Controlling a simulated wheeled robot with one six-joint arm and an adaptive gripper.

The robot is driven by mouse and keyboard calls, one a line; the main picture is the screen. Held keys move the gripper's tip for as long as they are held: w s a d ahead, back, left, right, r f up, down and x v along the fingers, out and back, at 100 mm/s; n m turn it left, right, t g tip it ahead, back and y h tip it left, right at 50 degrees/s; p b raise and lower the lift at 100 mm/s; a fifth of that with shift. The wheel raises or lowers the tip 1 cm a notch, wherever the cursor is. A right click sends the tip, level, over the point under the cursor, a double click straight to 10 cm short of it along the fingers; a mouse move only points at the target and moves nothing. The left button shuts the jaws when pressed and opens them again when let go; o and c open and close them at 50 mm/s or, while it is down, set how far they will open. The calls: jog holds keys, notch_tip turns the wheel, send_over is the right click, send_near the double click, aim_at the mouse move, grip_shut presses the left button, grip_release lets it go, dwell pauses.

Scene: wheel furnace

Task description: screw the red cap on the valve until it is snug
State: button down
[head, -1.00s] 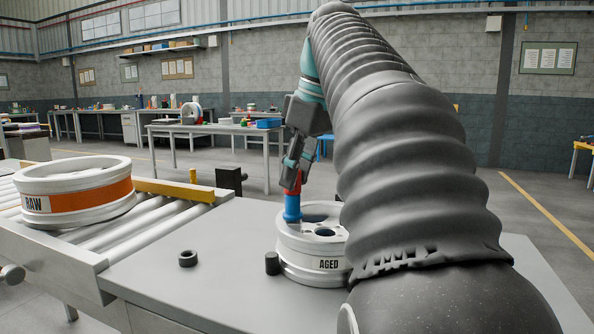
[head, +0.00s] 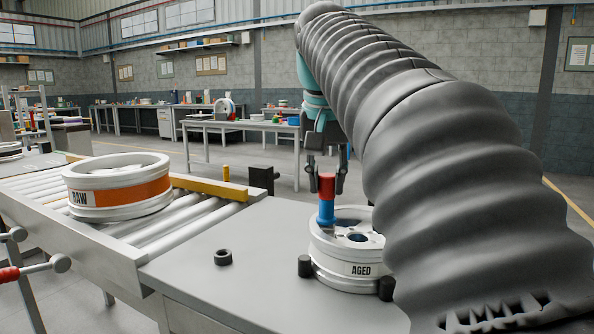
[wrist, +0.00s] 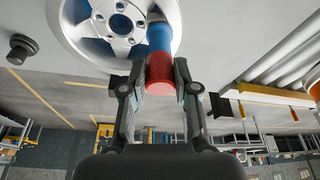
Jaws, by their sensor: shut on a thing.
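The red cap (head: 326,184) sits at the top of the blue valve (head: 326,212), which stands upright on the near left part of the wheel marked AGED (head: 330,270). My gripper (head: 327,188) comes from above, with one finger on each side of the cap, shut on it. In the wrist view the red cap (wrist: 160,76) is between the two fingertips, in line with the blue valve (wrist: 160,37) beyond it. I cannot tell how far the cap is threaded on. My arm hides part of the wheel's right side in the head view.
The AGED wheel rests on a grey table (head: 255,290) between dark stop posts (head: 305,266). A wheel marked RAW (head: 118,187) sits on the roller conveyor (head: 185,222).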

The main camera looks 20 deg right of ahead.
jog(key=shift+f, duration=0.2)
jog(key=c, duration=0.8)
grip_release()
jog(key=shift+w, duration=0.15)
jog(key=shift+r, duration=0.1)
jog(key=v, duration=0.7)
jog(key=shift+r, duration=0.2)
